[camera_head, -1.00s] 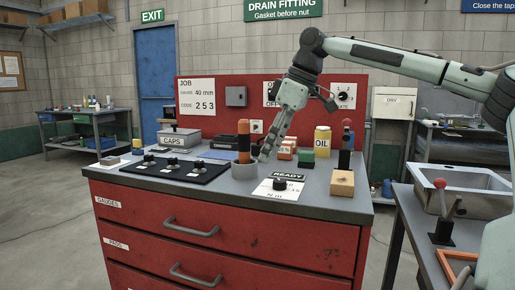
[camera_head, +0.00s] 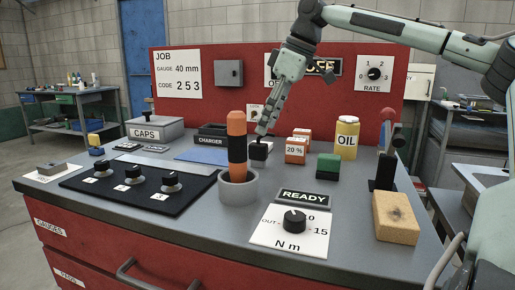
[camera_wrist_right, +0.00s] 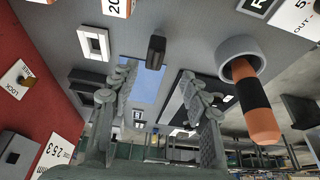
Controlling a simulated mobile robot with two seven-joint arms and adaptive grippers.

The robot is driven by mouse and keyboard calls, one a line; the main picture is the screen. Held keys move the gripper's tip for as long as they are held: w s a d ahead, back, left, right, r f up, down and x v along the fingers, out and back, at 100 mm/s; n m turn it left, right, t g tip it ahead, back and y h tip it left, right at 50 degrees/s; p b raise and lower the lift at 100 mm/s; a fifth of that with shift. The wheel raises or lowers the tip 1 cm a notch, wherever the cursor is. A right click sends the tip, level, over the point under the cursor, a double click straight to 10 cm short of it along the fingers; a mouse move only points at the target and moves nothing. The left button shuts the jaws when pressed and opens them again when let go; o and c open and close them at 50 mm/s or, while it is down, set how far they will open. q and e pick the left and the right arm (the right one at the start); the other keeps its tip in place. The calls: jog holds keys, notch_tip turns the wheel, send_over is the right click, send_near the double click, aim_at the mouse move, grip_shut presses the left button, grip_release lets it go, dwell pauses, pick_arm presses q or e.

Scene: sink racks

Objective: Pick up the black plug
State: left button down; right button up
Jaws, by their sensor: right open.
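A small black plug (camera_head: 258,151) stands on the grey bench top, beside the 20 % box and behind the orange-and-black handle. In the right wrist view the black plug (camera_wrist_right: 155,50) shows beyond the fingertips, roughly in line with the gap between them. My right gripper (camera_head: 262,131) points down just above the plug. In the right wrist view its two fingers (camera_wrist_right: 163,88) are spread, with nothing held between them. In the head view the fingertips look very near the plug; contact cannot be told. My left gripper is out of view.
The orange-and-black handle (camera_head: 237,140) stands upright in a grey cup (camera_head: 238,190) close by. The 20 % box (camera_head: 295,151), a green block (camera_head: 328,167) and the black charger (camera_head: 213,138) are around the plug. A red panel (camera_head: 220,107) rises behind. A sponge-like block (camera_head: 396,216) is at right.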

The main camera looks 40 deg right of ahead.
aim_at(260, 144)
jog(key=x, duration=0.7)
jog(key=shift+w+d+f, duration=0.25)
jog(key=shift+d+f, duration=0.05)
jog(key=shift+f, duration=0.05)
grip_shut()
